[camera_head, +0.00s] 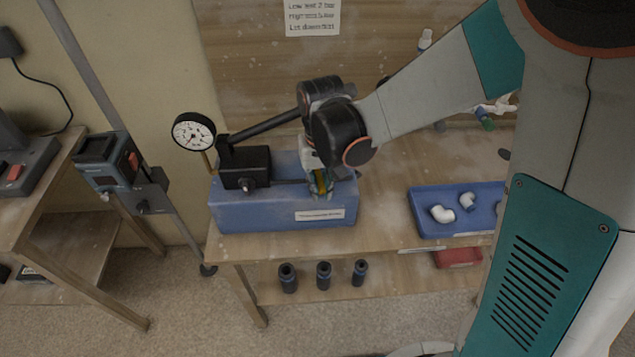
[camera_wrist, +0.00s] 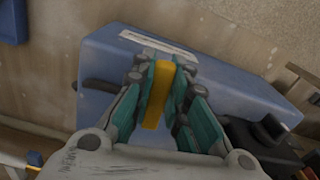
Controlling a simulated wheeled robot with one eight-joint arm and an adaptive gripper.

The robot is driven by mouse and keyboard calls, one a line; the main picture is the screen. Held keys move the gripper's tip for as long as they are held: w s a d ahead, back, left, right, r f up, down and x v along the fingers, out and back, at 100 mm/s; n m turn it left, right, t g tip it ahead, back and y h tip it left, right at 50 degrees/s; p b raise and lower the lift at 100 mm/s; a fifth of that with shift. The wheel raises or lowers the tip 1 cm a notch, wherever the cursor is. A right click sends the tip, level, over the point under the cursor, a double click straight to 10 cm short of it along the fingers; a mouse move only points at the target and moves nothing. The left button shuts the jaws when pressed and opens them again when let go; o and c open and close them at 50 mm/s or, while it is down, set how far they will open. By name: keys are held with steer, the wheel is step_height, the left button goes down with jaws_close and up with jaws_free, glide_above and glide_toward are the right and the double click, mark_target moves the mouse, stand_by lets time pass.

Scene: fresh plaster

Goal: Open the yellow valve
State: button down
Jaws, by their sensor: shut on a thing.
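The yellow valve handle (camera_wrist: 158,95) sits between the teal-padded fingers of my gripper (camera_wrist: 163,80) in the wrist view. The fingers are shut on it from both sides. In the head view my gripper (camera_head: 320,181) reaches down at the right part of the blue pump box (camera_head: 285,208), and only a bit of yellow shows there. The blue box also fills the middle of the wrist view (camera_wrist: 235,85). The valve's body and its link to the box are mostly hidden by my gripper.
A pressure gauge (camera_head: 194,132) and a black pump block (camera_head: 245,168) with a long lever stand at the box's left. A blue tray (camera_head: 425,215) with white fittings lies to the right on the bench. Several dark cylinders (camera_head: 323,275) stand on the lower shelf.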

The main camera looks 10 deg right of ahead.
steer(key=n, duration=0.1)
steer(key=d+n, duration=0.1)
steer(key=n, duration=0.2)
steer(key=shift+w+d+n, duration=0.3)
steer(key=shift+w+d, duration=0.05)
steer(key=shift+w, duration=0.05)
steer(key=shift+w+d+n+b, duration=0.1)
steer(key=shift+d+n+b, duration=0.2)
steer(key=shift+n, duration=0.7)
steer(key=shift+w+d+n, duration=0.15)
steer(key=shift+w+n, duration=0.1)
steer(key=shift+n, duration=0.45)
steer(key=n, duration=0.1)
steer(key=w+n, duration=0.1)
steer(key=n, duration=0.1)
steer(key=d+n+b, duration=0.1)
steer(key=n, duration=0.1)
steer(key=shift+w, duration=0.4)
steer(key=shift+w+r+n, duration=0.1)
steer(key=shift+n, duration=0.7)
